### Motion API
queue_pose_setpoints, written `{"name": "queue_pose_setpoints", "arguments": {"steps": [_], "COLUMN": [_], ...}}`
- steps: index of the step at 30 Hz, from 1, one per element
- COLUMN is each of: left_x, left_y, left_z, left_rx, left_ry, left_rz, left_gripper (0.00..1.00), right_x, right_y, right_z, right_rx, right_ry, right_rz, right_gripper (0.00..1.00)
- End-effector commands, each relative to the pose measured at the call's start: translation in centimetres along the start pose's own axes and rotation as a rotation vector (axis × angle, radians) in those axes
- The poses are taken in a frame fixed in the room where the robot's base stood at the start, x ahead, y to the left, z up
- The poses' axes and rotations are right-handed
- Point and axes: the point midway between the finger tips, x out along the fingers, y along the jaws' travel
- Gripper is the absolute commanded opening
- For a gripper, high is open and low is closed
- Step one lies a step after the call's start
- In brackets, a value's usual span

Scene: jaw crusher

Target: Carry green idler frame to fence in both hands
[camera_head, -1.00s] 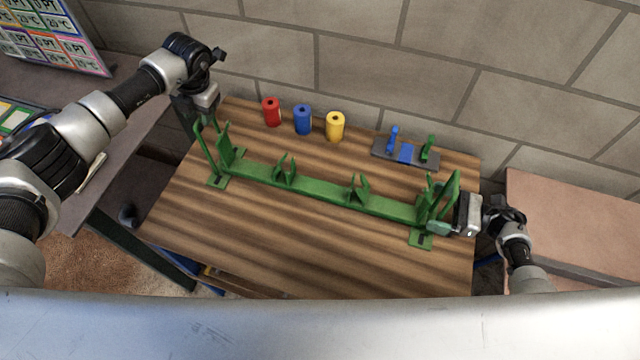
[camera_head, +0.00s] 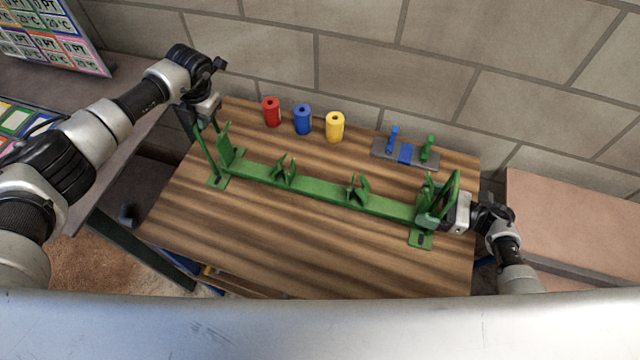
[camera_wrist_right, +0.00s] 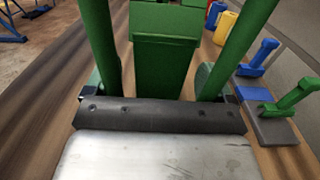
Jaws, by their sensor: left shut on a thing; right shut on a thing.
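The green idler frame (camera_head: 320,190) spans the wooden table (camera_head: 300,245) from upper left to lower right, with upright brackets along its beam and a foot plate at each end. My left gripper (camera_head: 203,122) is shut on the frame's left end upright; its fingers are partly hidden. My right gripper (camera_head: 436,220) is shut on the right end bracket. In the right wrist view the frame's green uprights and beam (camera_wrist_right: 163,55) rise just beyond the gripper's dark edge. I cannot tell whether the feet touch the table. No fence is clearly identifiable.
A grey plate (camera_head: 379,150) with blue and green upright pieces lies at the back right. A block wall (camera_head: 420,60) closes the back. The table's front part is clear.

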Motion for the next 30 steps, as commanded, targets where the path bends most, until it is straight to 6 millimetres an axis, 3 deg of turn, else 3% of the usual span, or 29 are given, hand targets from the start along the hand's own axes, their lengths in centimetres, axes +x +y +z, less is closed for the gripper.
{"name": "queue_pose_setpoints", "arguments": {"steps": [1, 5, 20, 30], "left_x": [0.0, 0.0, -1.1, -3.6], "left_y": [0.0, 0.0, 0.3, 0.8], "left_z": [0.0, 0.0, 0.2, 0.2], "left_rx": [0.000, 0.000, -0.002, -0.002], "left_ry": [0.000, 0.000, -0.006, -0.007], "left_rz": [0.000, 0.000, 0.001, 0.001], "left_gripper": [0.00, 0.00, 0.00, 0.00], "right_x": [0.0, 0.0, 0.0, 0.0], "right_y": [0.0, 0.0, -0.2, -0.2], "right_z": [0.0, 0.0, 1.1, 3.6], "right_rx": [0.000, 0.000, -0.006, -0.006], "right_ry": [0.001, 0.001, -0.006, -0.006], "right_rz": [0.000, 0.000, -0.001, -0.001], "right_gripper": [0.31, 0.11, 0.11, 0.11]}}
